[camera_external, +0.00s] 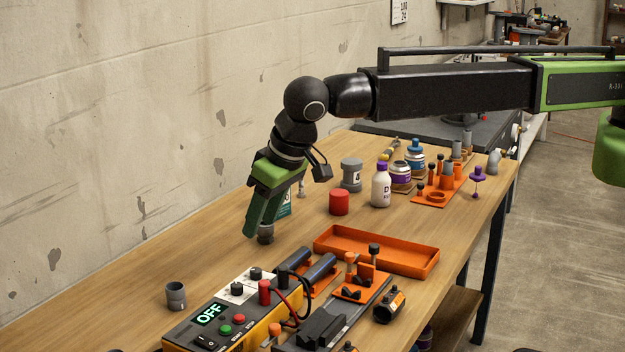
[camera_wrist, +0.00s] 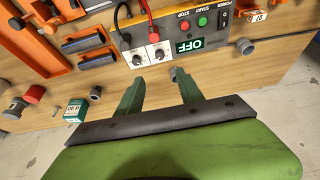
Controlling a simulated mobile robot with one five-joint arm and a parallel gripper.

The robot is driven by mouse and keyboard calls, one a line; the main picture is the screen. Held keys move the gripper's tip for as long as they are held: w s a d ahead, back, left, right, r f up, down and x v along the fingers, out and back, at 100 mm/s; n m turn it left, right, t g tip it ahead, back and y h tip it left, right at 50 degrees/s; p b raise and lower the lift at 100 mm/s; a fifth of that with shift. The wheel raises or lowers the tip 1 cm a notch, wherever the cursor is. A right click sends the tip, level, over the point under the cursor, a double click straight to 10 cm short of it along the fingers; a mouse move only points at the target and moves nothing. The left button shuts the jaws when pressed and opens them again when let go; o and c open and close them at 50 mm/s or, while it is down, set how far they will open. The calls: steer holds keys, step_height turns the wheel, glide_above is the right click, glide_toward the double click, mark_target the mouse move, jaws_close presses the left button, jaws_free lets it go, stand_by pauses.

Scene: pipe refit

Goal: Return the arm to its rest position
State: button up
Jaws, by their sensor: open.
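My arm reaches in from the right over the wooden bench (camera_external: 130,297), bent downward at the wrist. My gripper (camera_external: 258,226) points down near the bench, left of the orange tray. In the wrist view its two green fingers (camera_wrist: 158,78) are apart, with nothing clamped between them.
A power box reading OFF (camera_external: 212,318) stands in front, with a grey fitting (camera_external: 176,295) beside it. An orange tray (camera_external: 378,250), a red cylinder (camera_external: 339,202) and a white bottle (camera_external: 381,185) stand right of my gripper. The concrete wall (camera_external: 110,130) rises behind.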

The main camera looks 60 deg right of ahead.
steer(key=shift+s+r, duration=0.25)
steer(key=shift+r, duration=0.35)
